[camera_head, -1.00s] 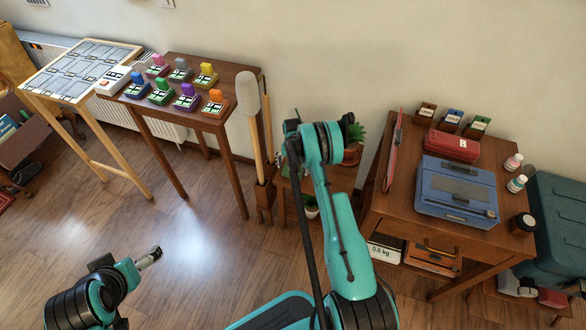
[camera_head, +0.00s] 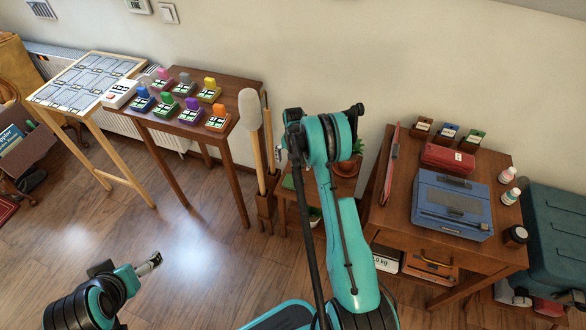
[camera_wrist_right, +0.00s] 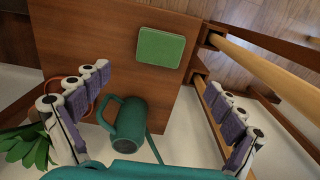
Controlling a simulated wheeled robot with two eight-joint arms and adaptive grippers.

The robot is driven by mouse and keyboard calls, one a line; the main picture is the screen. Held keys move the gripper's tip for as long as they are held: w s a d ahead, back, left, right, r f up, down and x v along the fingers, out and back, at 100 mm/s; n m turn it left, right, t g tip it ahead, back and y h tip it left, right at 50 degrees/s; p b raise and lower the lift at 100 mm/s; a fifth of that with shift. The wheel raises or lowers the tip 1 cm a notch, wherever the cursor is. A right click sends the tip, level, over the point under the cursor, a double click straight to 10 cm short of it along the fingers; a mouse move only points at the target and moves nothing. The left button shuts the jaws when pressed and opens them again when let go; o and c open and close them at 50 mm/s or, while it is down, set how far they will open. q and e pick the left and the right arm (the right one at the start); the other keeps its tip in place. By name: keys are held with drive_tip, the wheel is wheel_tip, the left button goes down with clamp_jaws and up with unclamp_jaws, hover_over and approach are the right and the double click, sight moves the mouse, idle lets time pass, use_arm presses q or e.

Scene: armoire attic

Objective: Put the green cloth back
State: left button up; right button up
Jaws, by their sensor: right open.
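The green cloth (camera_wrist_right: 160,48) is a flat, folded rectangle on a small wooden table (camera_wrist_right: 90,30) in the right wrist view. In the head view only a green sliver (camera_head: 289,182) shows on that table, beside my right arm. My right gripper (camera_wrist_right: 153,78) is open and empty above the table, its purple-padded fingers wide apart. The cloth lies beyond the fingertips, between them in the picture and not touched. In the head view my right gripper is hidden behind my own arm. My left gripper (camera_head: 150,264) is low at the left over the floor, away from the table; its jaws are unclear.
A teal watering can (camera_wrist_right: 128,122) and a plant (camera_wrist_right: 25,148) are close to my right fingers. Wooden poles (camera_head: 256,140) stand left of the small table. A desk with a blue case (camera_head: 452,205) stands right. A table with coloured stamp-like blocks (camera_head: 190,110) stands left.

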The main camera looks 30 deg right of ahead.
drive_tip(key=s+a+r+n+t, duration=0.1)
drive_tip(key=s+a+r, duration=0.25)
drive_tip(key=r, duration=0.55)
drive_tip(key=s+a+r+n+t, duration=0.15)
drive_tip(key=a+r, duration=0.25)
drive_tip(key=r, duration=0.5)
drive_tip(key=s+a+r+n+t, duration=0.1)
drive_tip(key=s+a+r+n, duration=0.2)
drive_tip(key=r, duration=0.6)
drive_tip(key=s+a+r+n+t, duration=0.2)
drive_tip(key=s+a, duration=0.3)
drive_tip(key=s, duration=0.5)
drive_tip(key=s+a+r+n+t, duration=0.1)
drive_tip(key=s+a+r+n, duration=0.1)
drive_tip(key=s+a, duration=0.4)
drive_tip(key=s, duration=0.4)
drive_tip(key=shift+s+r+t, duration=0.2)
drive_tip(key=shift+s+t, duration=0.15)
drive_tip(key=shift+d, duration=0.1)
